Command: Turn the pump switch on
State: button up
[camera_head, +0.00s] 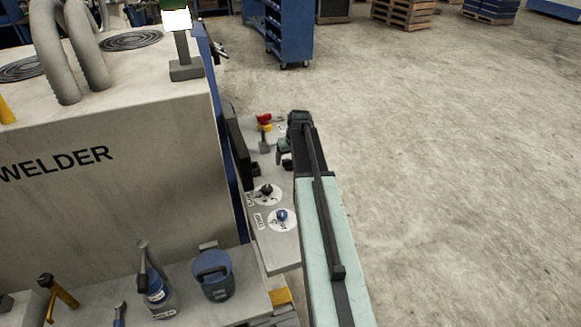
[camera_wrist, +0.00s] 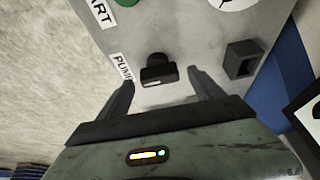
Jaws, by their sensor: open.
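The pump switch (camera_wrist: 158,70) is a black block on a grey panel (camera_wrist: 185,35) in the wrist view, beside a white label (camera_wrist: 122,67) reading "PUMP". My gripper (camera_wrist: 161,80) is open, with one dark finger on each side of the switch's near edge. Nothing is held. I cannot tell whether the fingers touch the switch or the panel. In the head view my gripper (camera_head: 284,152) is beside the panel strip at the end of my arm, and I cannot make out the pump switch there.
A dark square block (camera_wrist: 242,58) stands right of the switch. A green button (camera_wrist: 127,2) is partly cut off above. Open floor lies right.

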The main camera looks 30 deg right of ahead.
jog(key=shift+w+f, duration=0.2)
jog(key=shift+f, duration=0.5)
jog(key=shift+r, duration=0.15)
jog(key=c, duration=1.4)
